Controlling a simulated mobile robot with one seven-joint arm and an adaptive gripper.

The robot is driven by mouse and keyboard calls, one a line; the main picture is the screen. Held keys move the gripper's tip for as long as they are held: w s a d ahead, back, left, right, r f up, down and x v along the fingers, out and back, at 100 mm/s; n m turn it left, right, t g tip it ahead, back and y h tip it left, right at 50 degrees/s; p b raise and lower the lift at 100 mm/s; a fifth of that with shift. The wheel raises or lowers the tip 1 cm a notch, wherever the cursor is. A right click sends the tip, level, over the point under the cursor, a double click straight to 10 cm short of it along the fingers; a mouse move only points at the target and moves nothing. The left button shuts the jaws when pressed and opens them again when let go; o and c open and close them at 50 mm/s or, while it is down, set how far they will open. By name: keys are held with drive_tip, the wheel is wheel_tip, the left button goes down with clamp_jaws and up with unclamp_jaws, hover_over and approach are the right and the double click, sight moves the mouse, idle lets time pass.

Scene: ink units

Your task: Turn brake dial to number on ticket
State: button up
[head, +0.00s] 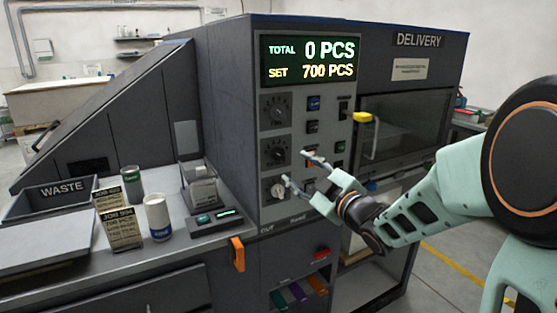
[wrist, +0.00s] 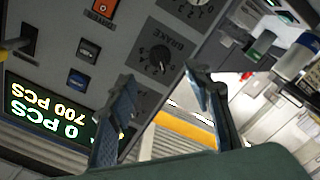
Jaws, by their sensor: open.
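The brake dial (wrist: 158,60) is a round black knob labelled BRAKE in the wrist view. It looks like the middle of three dials in the head view (head: 276,151). Its setting is too small to read surely. My gripper (head: 296,168) is open and empty in front of the panel, near the middle and lower dials. In the wrist view its fingertips (wrist: 160,77) stand apart on either side of the brake dial's lower part, with no clear contact. Two printed job cards, a rear one (head: 108,198) and a front one (head: 122,229), stand on the left counter; their small print is unreadable.
The upper dial (head: 276,110) and pale lower dial (head: 275,189) flank the middle one. Buttons and switches (head: 313,127) sit just right. The display (head: 310,61) reads total 0, set 700 PCS. A white cup (head: 157,217) and waste bin (head: 62,195) stand left.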

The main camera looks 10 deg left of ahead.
sight(281, 157)
drive_tip(key=x, duration=0.9)
drive_tip(key=shift+p, duration=0.35)
drive_tip(key=shift+c, duration=0.2)
drive_tip(key=c, duration=1.1)
drive_tip(key=shift+m, duration=0.4)
drive_tip(key=m, duration=0.4)
drive_tip(key=shift+m, duration=0.4)
drive_tip(key=m+p, duration=0.1)
drive_tip(key=m, duration=0.5)
drive_tip(key=shift+p, duration=0.4)
